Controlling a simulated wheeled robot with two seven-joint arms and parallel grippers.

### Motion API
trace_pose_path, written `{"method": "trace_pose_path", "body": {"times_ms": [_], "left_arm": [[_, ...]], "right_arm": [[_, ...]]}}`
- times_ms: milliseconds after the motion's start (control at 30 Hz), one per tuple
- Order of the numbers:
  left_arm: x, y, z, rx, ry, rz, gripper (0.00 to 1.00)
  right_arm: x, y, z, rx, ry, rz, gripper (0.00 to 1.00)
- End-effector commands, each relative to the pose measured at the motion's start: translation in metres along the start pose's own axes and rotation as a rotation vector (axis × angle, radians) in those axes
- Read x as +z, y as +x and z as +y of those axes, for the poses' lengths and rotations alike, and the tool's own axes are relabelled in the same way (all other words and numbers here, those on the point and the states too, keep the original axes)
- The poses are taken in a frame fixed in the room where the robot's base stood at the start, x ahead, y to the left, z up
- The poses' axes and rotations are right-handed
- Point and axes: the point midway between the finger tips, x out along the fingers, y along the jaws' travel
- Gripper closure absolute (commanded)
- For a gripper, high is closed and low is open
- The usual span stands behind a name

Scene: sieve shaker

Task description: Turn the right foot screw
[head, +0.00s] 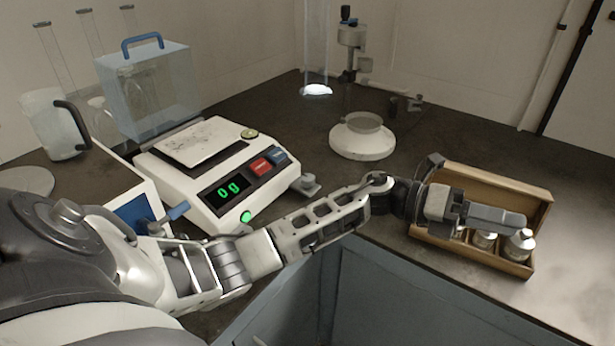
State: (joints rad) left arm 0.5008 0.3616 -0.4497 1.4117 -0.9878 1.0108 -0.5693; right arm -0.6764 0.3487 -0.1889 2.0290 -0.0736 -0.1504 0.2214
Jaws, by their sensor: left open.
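The right foot screw (308,184) is a small grey knob at the right front corner of the white balance (213,176). The balance display reads 0 g in green. A small round yellowish fitting (249,134), perhaps a bubble level, sits at its back right. My left arm crosses in front of the balance, passing close to the screw in the picture. My left gripper (518,224) is open, well to the right of the screw, over or in front of a wooden box. Whether anything lies between its fingers cannot be told. My right gripper is not in view.
A white round base with a dish (362,141) and a stand (352,45) are behind. A clear cover with a blue handle (143,42) stands behind the balance.

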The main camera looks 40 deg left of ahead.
Motion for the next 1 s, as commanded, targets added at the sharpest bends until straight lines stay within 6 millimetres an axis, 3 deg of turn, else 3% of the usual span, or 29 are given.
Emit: {"method": "trace_pose_path", "body": {"times_ms": [100, 167, 267, 300, 400, 500, 600, 700, 867, 1000], "left_arm": [[0.03, -0.048, 0.02, 0.202, 0.268, 0.325, 0.48], [0.038, -0.086, 0.035, 0.346, 0.342, 0.522, 0.48], [0.065, -0.173, 0.046, 0.625, 0.384, 0.814, 0.48], [0.077, -0.207, 0.044, 0.727, 0.373, 0.9, 0.48], [0.101, -0.28, 0.027, 0.944, 0.311, 1.052, 0.48], [0.117, -0.331, 0.005, 1.096, 0.235, 1.133, 0.48], [0.125, -0.362, -0.011, 1.187, 0.175, 1.174, 0.48], [0.128, -0.375, -0.02, 1.227, 0.143, 1.191, 0.48], [0.126, -0.378, -0.018, 1.235, 0.135, 1.196, 0.48], [0.115, -0.38, -0.004, 1.233, 0.134, 1.198, 0.48]], "right_arm": [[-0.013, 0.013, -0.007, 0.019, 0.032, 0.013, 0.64], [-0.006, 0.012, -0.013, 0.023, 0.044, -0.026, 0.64], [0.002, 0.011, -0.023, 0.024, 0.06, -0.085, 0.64], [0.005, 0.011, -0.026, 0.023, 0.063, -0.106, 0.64], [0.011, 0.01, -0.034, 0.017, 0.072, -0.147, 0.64], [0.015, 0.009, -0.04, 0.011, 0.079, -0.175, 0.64], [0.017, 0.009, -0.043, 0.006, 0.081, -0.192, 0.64], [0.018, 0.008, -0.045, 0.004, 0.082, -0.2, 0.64], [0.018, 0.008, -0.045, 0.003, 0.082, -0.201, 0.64], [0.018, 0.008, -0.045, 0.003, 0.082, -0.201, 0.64]]}}
